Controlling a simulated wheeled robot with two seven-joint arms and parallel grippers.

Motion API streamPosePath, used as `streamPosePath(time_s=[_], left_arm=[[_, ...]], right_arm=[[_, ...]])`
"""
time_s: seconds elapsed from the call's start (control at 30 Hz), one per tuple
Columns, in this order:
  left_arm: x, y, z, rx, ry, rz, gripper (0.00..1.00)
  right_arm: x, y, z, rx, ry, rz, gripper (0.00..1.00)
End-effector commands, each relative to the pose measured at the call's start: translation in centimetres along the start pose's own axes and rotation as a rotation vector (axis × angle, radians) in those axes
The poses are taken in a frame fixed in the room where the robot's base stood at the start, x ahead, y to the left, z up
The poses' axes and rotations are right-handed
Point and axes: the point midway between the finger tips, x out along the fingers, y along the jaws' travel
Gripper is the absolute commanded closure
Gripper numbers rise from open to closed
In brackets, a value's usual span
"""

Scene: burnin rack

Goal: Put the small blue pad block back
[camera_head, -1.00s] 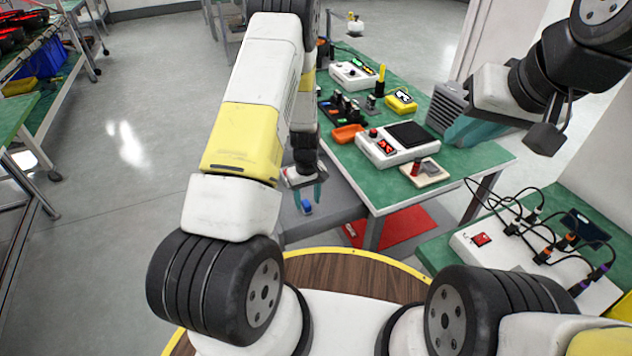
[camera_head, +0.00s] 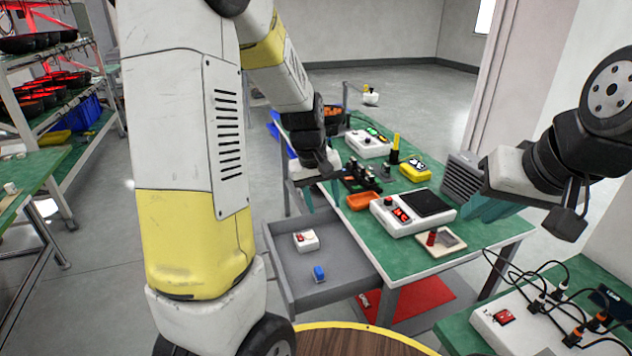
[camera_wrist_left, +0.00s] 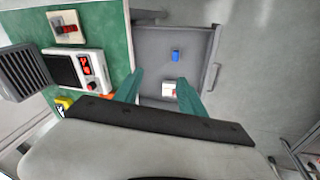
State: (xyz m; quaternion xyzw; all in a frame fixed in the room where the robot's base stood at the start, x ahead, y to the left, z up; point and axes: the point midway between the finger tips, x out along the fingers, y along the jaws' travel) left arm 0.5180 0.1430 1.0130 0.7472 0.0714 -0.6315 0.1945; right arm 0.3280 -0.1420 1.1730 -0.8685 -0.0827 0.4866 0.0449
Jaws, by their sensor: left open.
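The small blue pad block (camera_head: 319,273) lies on the floor of an open grey drawer (camera_head: 345,262), near its front. It also shows in the left wrist view (camera_wrist_left: 175,56), apart from my fingers. A small white block with a red top (camera_head: 305,240) lies in the same drawer, farther back. My left gripper (camera_head: 320,196) is over the back of the drawer, beside the table edge, open and empty. In the left wrist view its two teal fingers (camera_wrist_left: 160,92) are spread. My right gripper (camera_head: 487,207) hangs over the right side of the table; its opening is unclear.
The green table (camera_head: 470,232) holds a white device with a dark panel (camera_head: 413,210), an orange tray (camera_head: 361,201), a yellow device (camera_head: 415,173) and a small board with a red part (camera_head: 440,242). A cabled white box (camera_head: 520,325) is at lower right. Racks stand at left.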

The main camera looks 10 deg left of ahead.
Motion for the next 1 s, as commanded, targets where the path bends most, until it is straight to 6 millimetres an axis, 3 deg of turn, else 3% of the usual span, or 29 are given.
streamPosePath(time_s=[0.03,0.2,0.4,0.53,0.7,1.0], left_arm=[[-2.8,0.1,0.8,0.031,0.031,0.028,0.52],[-10.0,-0.2,4.6,0.158,0.114,0.089,0.52],[-16.0,-1.6,10.0,0.311,0.226,0.122,0.52],[-18.0,-2.6,13.0,0.389,0.286,0.123,0.52],[-19.0,-3.3,15.0,0.442,0.33,0.118,0.52],[-19.1,-3.4,15.4,0.453,0.335,0.116,0.52]], right_arm=[[0.0,0.0,0.0,0.0,0.0,0.0,0.8],[0.0,0.0,0.0,0.0,0.0,0.0,0.8],[0.0,0.0,0.0,0.0,0.0,0.0,0.8],[0.0,0.0,0.0,0.0,0.0,0.0,0.8],[0.0,0.0,0.0,0.0,0.0,0.0,0.8],[0.0,0.0,0.0,0.0,0.0,0.0,0.8]])
